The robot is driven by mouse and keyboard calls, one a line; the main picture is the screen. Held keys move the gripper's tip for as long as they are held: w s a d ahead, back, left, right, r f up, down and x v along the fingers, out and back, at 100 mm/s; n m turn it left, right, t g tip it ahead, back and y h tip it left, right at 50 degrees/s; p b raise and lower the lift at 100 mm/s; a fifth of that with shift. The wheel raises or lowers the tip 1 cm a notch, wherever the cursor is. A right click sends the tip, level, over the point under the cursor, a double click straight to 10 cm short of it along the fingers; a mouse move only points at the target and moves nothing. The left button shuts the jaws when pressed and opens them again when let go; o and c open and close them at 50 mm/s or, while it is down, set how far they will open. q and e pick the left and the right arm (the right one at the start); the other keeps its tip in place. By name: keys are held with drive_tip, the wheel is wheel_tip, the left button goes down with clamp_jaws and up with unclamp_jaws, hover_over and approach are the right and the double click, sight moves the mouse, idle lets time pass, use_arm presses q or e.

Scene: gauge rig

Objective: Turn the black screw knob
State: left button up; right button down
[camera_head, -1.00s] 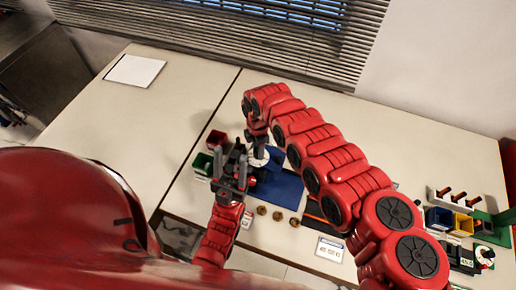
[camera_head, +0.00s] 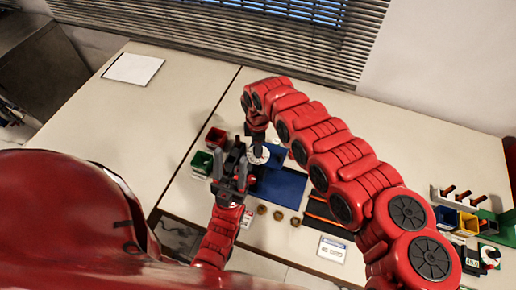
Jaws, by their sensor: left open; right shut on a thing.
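The gauge rig, with a round white dial (camera_head: 258,155), stands by the blue mat (camera_head: 280,187) on the table. My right gripper (camera_head: 257,139) reaches down from above to the rig. It is shut on a part there that appears to be the black screw knob. The knob is too small and too covered by the gripper to make out. My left gripper (camera_head: 232,168) is in front of the rig, fingers pointing away and apart, with nothing seen between them. It hides part of the rig.
A red bin (camera_head: 215,137) and a green bin (camera_head: 202,162) stand left of the rig. Several brass pieces (camera_head: 279,216) lie in front of the mat. A label card (camera_head: 332,249) and coloured bins (camera_head: 467,222) are to the right. The left table is clear except for a paper (camera_head: 133,69).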

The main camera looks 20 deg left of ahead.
drive_tip(key=m+b, duration=0.3)
drive_tip(key=m, duration=0.3)
drive_tip(key=shift+f, duration=0.1)
drive_tip(key=m+b, duration=0.2)
drive_tip(key=m, duration=0.4)
drive_tip(key=shift+m+b, duration=0.3)
drive_tip(key=shift+m, duration=0.1)
drive_tip(key=m+b, duration=0.1)
drive_tip(key=m, duration=0.4)
drive_tip(key=shift+b, duration=0.3)
drive_tip(key=m+b, duration=0.1)
drive_tip(key=m, duration=0.3)
drive_tip(key=shift+m+b, duration=0.45)
drive_tip(key=shift+m, duration=1.65)
drive_tip(key=shift+c, duration=2.4)
unclamp_jaws()
